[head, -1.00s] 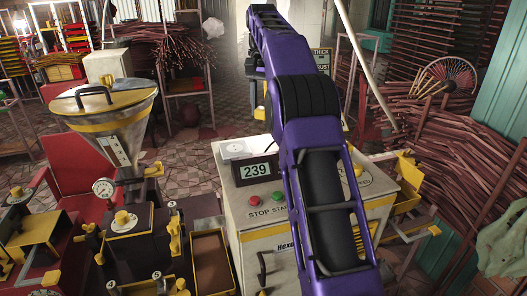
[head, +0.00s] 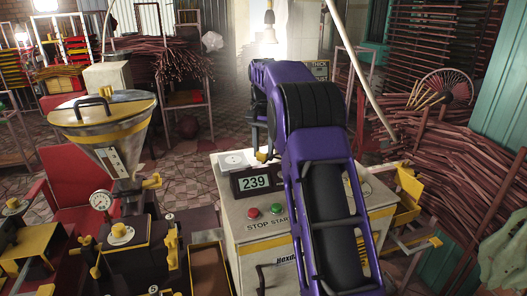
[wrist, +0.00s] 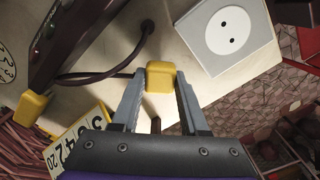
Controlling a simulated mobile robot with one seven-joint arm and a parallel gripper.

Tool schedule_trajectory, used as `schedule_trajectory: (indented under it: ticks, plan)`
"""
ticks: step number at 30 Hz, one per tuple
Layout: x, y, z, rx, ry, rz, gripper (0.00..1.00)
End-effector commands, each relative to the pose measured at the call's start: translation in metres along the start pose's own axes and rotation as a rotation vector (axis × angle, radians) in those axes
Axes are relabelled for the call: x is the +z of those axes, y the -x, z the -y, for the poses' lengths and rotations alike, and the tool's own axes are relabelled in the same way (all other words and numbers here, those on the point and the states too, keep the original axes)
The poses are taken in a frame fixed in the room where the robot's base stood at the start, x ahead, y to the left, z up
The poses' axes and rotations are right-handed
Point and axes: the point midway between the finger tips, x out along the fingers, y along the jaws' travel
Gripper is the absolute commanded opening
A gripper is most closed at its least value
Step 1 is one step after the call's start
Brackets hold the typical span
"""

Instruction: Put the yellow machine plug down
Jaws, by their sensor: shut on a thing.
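The yellow plug (wrist: 160,77) is between the fingertips of my gripper (wrist: 158,84) in the wrist view. The gripper is shut on it. A dark cord (wrist: 95,77) runs from the plug's left side and loops to a hole in the pale machine top. In the head view the plug (head: 262,157) is just above the machine top, behind the 239 display (head: 255,181) and right of the white socket (head: 236,161). The round two-hole socket also shows in the wrist view (wrist: 228,35), apart from the plug. My arm hides much of the gripper in the head view.
The pale control cabinet (head: 245,221) has red and green buttons on its front. A metal hopper (head: 105,135) stands to the left, and bundles of dark sticks (head: 430,150) lie to the right. Bare machine top lies between plug and socket.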

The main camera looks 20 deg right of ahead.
Motion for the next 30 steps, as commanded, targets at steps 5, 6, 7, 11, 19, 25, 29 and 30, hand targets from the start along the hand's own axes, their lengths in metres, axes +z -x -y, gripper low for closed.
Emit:
schedule_trajectory:
  ticks: [5, 6, 7, 11, 19, 25, 29, 30]
  plan:
    - [0.0, 0.001, 0.0, 0.0, 0.0, 0.0, 0.0]
    - [0.0, 0.0, 0.0, 0.0, 0.0, 0.0, 0.0]
    - [0.0, -0.001, 0.0, 0.0, 0.0, 0.0, 0.0]
    - [0.0, -0.005, 0.0, 0.0, 0.0, 0.0, 0.0]
    - [0.0, -0.011, 0.0, 0.0, 0.0, 0.0, 0.0]
    - [0.0, -0.011, 0.0, 0.0, 0.0, 0.0, 0.74]
    - [0.0, -0.011, 0.0, 0.0, 0.0, 0.0, 0.74]
    - [0.0, -0.011, 0.0, 0.0, 0.0, 0.0, 0.74]
